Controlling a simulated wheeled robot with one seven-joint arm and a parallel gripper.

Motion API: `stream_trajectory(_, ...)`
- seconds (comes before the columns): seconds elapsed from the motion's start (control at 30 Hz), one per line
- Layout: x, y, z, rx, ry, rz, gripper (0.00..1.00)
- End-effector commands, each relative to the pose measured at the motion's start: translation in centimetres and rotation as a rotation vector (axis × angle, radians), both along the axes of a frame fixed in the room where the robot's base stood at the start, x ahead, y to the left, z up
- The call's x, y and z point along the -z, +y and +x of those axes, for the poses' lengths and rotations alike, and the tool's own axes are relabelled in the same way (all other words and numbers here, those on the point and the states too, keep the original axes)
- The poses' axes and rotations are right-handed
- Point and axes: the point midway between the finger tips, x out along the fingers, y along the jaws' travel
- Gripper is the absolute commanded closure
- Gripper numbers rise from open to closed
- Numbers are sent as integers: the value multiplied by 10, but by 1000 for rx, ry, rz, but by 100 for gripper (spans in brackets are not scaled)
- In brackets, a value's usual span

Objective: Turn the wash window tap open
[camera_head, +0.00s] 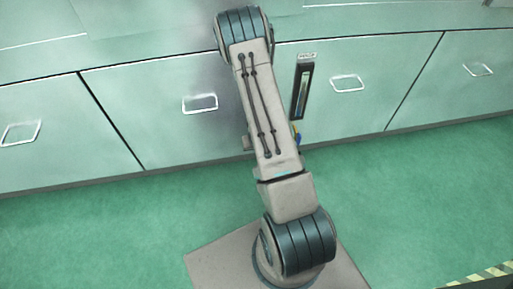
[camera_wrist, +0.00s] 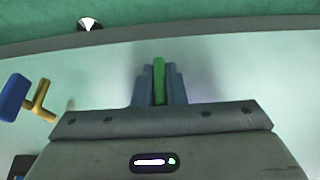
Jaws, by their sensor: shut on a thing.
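In the wrist view my gripper (camera_wrist: 158,88) is shut on a green handle (camera_wrist: 159,72), which stands between the two blue-grey fingers. Its tap body is hidden behind the gripper. Left of it, apart from the fingers, is a brass tap (camera_wrist: 41,101) with a blue handle (camera_wrist: 13,97). In the head view a bit of blue and yellow (camera_head: 297,132) shows beside my arm, just below a dark-framed window (camera_head: 303,90) with a small white label above it. My arm hides the green handle there. The label is too small to read.
Pale green cabinet fronts (camera_head: 150,130) with metal pulls, such as one right of the window (camera_head: 347,84), run across the head view. A green floor (camera_head: 420,200) lies in front, clear. A small round pale thing (camera_wrist: 90,24) is at the top of the wrist view.

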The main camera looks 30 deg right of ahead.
Motion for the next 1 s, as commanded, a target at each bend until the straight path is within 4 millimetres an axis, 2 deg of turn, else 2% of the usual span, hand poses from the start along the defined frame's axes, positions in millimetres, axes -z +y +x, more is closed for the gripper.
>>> stream_trajectory(0.57, 1, -1, 0, 1, 8, -25, 100)
stream_trajectory(0.6, 1, -1, 0, 1, 8, -25, 81)
stream_trajectory(0.67, 1, -1, 0, 1, 8, -25, 67)
stream_trajectory(1.0, -4, 0, -1, 1, 7, -25, 67)
